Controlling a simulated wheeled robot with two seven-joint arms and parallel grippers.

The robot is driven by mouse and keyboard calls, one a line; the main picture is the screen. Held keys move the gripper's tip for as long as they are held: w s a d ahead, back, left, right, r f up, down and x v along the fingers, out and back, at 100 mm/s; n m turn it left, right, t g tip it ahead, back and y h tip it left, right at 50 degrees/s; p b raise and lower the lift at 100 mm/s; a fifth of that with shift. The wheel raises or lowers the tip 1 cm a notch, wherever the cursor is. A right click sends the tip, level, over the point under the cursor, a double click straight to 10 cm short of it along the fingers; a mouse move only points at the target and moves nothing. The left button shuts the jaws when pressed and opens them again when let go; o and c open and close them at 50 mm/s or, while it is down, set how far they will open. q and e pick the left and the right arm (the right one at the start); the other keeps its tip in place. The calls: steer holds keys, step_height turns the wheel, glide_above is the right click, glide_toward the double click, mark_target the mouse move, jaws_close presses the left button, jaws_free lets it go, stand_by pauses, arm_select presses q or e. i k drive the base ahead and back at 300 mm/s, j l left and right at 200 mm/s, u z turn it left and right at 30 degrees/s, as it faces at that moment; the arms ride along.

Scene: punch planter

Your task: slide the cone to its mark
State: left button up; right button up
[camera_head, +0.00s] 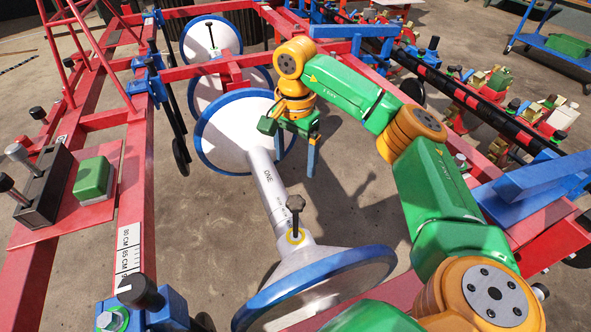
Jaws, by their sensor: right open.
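A white cone with a blue rim (325,280) is in the near middle, its wide face toward the bottom. A pale tube (268,185) marked "ONE" runs from this hub to a second blue-rimmed cone (223,125). A scale (129,249) with centimetre marks is on the red rail at left. My right gripper (295,157) is open with nothing between its blue fingers, by the second cone's right rim and beyond the knob. My left gripper is not in view.
More blue-rimmed cones, one at the far end (210,38), sit between the red rails. A green block (94,180) and a black holder (44,192) are on the left plate. A black toolbar (470,98) with several units runs along the right. Bare floor (355,195) shows between tube and arm.

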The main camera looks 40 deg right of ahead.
mark_target(308, 273)
steer(key=k, duration=2)
